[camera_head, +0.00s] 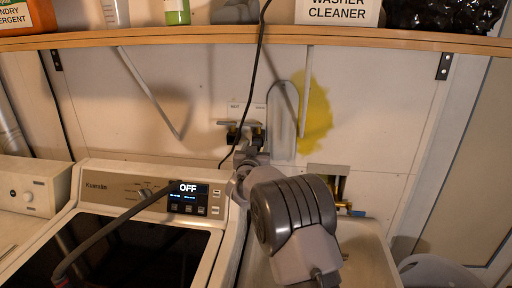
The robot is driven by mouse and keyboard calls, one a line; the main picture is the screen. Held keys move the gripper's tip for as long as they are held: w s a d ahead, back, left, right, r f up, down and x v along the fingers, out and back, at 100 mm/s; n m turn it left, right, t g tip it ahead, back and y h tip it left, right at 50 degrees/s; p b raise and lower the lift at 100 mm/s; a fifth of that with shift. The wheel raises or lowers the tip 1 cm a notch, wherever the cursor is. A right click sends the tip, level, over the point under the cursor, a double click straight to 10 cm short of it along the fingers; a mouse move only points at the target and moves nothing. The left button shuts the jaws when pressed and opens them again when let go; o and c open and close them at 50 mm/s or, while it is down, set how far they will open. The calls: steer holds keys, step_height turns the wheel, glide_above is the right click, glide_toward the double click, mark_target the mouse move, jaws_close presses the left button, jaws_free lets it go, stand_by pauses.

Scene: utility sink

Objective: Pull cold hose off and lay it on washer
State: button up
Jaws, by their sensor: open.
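The washer (108,183) stands at left, with a dark lid and a lit display reading OFF. A grey hose (112,222) lies across its top, from near the display down to the lower left; I cannot tell whether it is the cold hose. The wall valve box (241,110) has a small label and brass-coloured valves, partly hidden by my arm. My gripper (246,155) is just below and in front of the valves, seen from behind and small. It is open. Whether a hose is still on the cold valve is hidden.
A wooden shelf (200,36) with bottles and boxes spans the top, held by slanting braces. A thin black cable (257,65) hangs down to the valves. A pale sink or cabinet (368,258) stands at right, below another wall opening (340,182).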

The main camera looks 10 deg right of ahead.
steer(key=shift+c, duration=0.4)
stand_by(0.5)
jaws_close()
steer(key=shift+s+b, duration=0.1)
steer(key=shift+b, duration=0.25)
steer(key=shift+s+a, duration=0.1)
steer(key=shift+s, duration=0.05)
steer(key=shift+b+v, duration=1.9)
steer(key=shift+v, duration=0.85)
steer(key=s+f+n+y, duration=0.1)
steer(key=s+f+y, duration=0.1)
steer(key=s+f, duration=0.3)
steer(key=s+d+f+n+y, duration=0.1)
steer(key=s+f, duration=0.5)
steer(key=s, duration=0.8)
steer(key=n+y, duration=0.1)
steer(key=y, duration=0.1)
steer(key=shift+d+n+t+y, duration=0.15)
steer(key=shift+n+t+y, duration=0.15)
steer(key=shift+t, duration=0.1)
